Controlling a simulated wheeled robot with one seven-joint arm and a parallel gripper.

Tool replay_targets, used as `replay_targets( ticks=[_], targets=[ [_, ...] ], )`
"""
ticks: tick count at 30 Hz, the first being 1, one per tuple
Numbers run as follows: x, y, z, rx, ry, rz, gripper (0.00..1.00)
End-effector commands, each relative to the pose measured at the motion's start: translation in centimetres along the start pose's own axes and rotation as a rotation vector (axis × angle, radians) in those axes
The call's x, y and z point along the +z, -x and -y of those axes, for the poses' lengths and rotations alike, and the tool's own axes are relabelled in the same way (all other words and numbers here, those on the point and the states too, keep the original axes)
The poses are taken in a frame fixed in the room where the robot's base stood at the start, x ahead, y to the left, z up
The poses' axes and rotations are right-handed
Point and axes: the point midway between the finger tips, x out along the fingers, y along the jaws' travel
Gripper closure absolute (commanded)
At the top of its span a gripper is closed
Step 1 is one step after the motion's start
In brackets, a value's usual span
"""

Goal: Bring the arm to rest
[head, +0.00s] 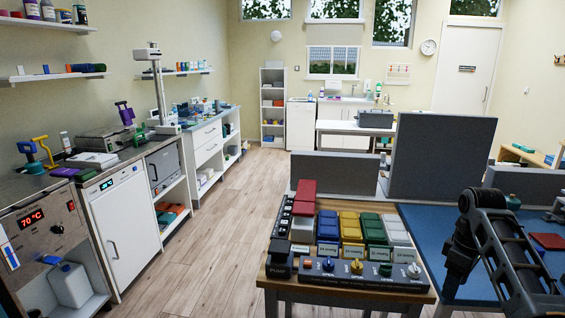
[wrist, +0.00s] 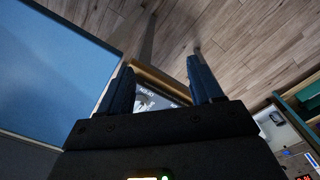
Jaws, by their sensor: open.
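My gripper (wrist: 162,78) shows in the wrist view with its two dark blue fingers apart. I see nothing held between them. Beyond the fingers, lower down, is a wood-edged board or sign (wrist: 153,98) with white lettering, partly hidden by the gripper. In the head view my black arm (head: 510,250) is bent at the right edge, in front of the blue-topped table. My gripper's fingertips cannot be made out clearly there.
A wooden table (head: 350,297) with coloured blocks and a knob panel (head: 345,274) stands left of my arm. Grey partitions (head: 440,155) rise behind the blue table (head: 425,222). A counter (head: 60,180) with devices lines the left wall. The wooden floor (head: 230,215) between is clear.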

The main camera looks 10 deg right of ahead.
Motion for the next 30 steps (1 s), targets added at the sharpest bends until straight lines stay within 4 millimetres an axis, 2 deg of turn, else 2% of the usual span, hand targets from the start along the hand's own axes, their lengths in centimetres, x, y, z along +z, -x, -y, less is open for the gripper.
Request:
replay_targets(
  ticks=[2,10,19,23,26,30],
  targets=[
    [0.0,0.0,0.0,0.0,0.0,0.0,0.35],
    [-0.6,-2.6,1.7,0.021,-0.01,-0.035,0.35],
    [-1.3,-7.1,5.1,0.057,-0.033,-0.104,0.35],
    [-1.5,-9.8,7.5,0.08,-0.051,-0.15,0.35],
    [-1.5,-12.3,10.2,0.101,-0.072,-0.198,0.35],
    [-0.9,-15.8,14.9,0.138,-0.115,-0.288,0.35]
  ],
)
